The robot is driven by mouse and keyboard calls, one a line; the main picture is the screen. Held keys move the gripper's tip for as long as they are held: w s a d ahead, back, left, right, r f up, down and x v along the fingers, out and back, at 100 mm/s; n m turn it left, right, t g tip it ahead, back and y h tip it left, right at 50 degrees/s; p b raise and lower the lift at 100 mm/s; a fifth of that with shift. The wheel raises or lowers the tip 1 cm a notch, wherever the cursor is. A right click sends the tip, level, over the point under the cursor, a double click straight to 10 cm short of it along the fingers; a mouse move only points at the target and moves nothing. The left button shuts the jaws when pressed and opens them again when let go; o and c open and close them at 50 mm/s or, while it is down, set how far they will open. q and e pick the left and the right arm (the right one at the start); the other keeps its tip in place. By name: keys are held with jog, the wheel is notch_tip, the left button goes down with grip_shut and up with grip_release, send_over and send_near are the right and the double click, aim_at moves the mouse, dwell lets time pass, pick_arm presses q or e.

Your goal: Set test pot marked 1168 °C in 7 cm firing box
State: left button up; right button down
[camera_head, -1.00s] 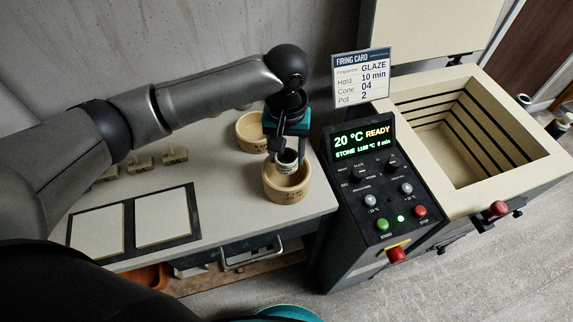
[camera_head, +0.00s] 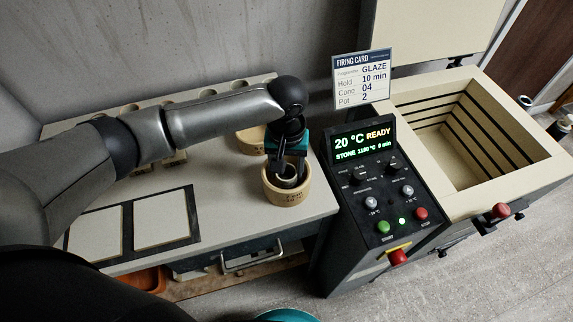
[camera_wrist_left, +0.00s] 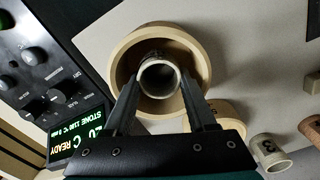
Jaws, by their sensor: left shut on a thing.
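The small round test pot (camera_head: 287,183) is between the fingers of my left gripper (camera_head: 289,174). It is down inside a round tan firing box (camera_head: 286,198) at the front right corner of the table. In the left wrist view, the pot (camera_wrist_left: 159,77) shows its open mouth inside the box ring (camera_wrist_left: 122,65), with the gripper fingers (camera_wrist_left: 160,100) on either side of it. The pot looks upright; I cannot tell whether it touches the box floor. The pot's and box's markings are too small to read. My right gripper is out of view.
A second tan box (camera_head: 249,140) stands behind, partly hidden by my arm. Two pale tiles lie on a dark mat (camera_head: 190,215). The kiln control panel (camera_head: 378,185) stands right of the table, beside the open, empty kiln (camera_head: 480,130). Its display reads 20 °C READY.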

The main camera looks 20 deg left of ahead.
aim_at(287, 177)
pick_arm(q)
jog(key=o, duration=1.1)
jog(key=shift+c, duration=0.2)
jog(key=shift+w+r+b, duration=0.1)
jog(key=shift+r+b, duration=0.2)
jog(key=shift+r, duration=0.2)
notch_tip(287, 177, up, 12)
jog(key=p, duration=0.3)
jog(key=shift+r, duration=0.15)
